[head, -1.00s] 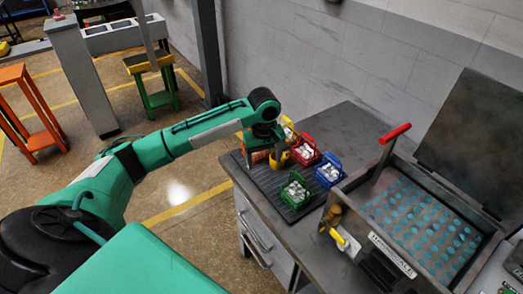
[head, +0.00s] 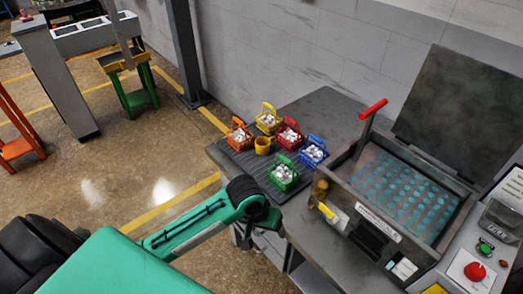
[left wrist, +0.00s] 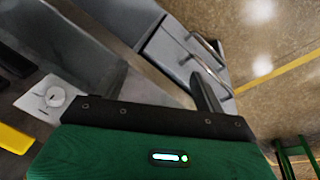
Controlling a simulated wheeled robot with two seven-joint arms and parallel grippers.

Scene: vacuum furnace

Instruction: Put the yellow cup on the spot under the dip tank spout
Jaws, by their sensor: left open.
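The yellow cup (head: 263,145) stands upright on the dark ribbed mat (head: 238,158), among the small coloured baskets. The dip tank (head: 345,180) is to its right. The tank's brass spout (head: 320,190) with a yellow handle (head: 327,210) is on its front left side. The spot under the spout cannot be made out. My left gripper (head: 272,222) is low by the bench's front edge, apart from the cup and mostly hidden by its own wrist. In the left wrist view it is open and empty, with a dark finger before the drawers. My right gripper is not in view.
Orange (head: 239,134), yellow (head: 268,119), red (head: 289,134), blue (head: 313,151) and green (head: 284,174) baskets of white pieces crowd round the cup. The tank's red-handled lever (head: 371,112) sticks up. Drawer handles (left wrist: 205,50) face my left gripper.

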